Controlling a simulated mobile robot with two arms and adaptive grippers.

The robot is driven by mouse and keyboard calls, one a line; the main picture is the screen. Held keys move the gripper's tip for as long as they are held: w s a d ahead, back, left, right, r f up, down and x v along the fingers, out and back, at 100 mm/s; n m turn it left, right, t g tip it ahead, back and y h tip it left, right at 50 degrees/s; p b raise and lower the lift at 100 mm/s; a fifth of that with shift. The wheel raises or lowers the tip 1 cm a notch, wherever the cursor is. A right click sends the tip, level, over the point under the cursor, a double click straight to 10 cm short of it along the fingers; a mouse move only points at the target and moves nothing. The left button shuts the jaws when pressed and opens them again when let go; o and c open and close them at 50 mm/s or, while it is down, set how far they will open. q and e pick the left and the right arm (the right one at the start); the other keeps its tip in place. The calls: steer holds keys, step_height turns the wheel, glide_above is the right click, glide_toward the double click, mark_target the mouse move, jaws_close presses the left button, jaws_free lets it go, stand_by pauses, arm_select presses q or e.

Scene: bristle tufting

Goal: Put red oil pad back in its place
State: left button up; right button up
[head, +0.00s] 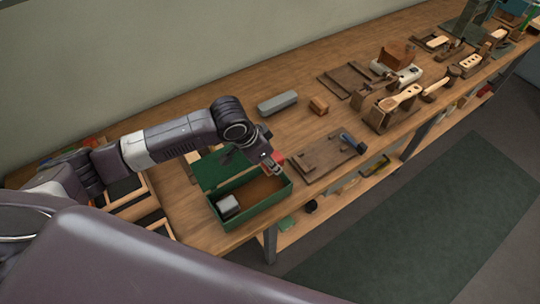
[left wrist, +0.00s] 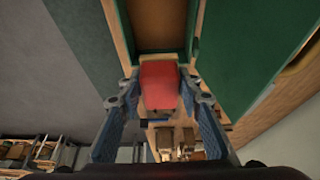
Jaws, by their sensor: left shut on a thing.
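The red oil pad (left wrist: 159,84) is a small red block in the left wrist view, between the two blue-lined fingers of my left gripper (left wrist: 160,105). My left gripper (head: 276,166) is shut on it. In the head view a bit of the red pad (head: 279,159) shows beside the fingers, above the right end of a green box (head: 252,213). The box is open, with a brown inner floor and a grey block (head: 228,206) at its left end. In the left wrist view the box (left wrist: 195,45) lies beyond the pad. My right gripper is not in view.
A brown wooden board with a blue-handled tool (head: 353,142) lies right of the box. A grey bar (head: 277,103) and a small wooden block (head: 318,106) are behind. Wooden trays (head: 135,208) stand at left. Several wooden brushes and fixtures fill the bench's far right.

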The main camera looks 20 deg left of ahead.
mark_target(273, 183)
arm_select(q)
steer(key=shift+a+f+b, duration=0.1)
steer(key=shift+f+b, duration=0.6)
steer(key=shift+b, duration=0.05)
step_height(273, 183, down, 3)
steer(key=b, duration=0.4)
steer(key=shift+f, duration=0.15)
steer(key=shift+s+f, duration=0.1)
steer(key=shift+f, duration=0.15)
step_height(273, 183, down, 2)
steer(key=shift+f+b, duration=0.25)
steer(key=shift+b, duration=0.35)
steer(key=shift+f+b, duration=0.35)
steer(key=shift+f, duration=0.7)
steer(key=shift+f, duration=0.55)
steer(key=o, duration=1.1)
steer(key=shift+o, duration=1.1)
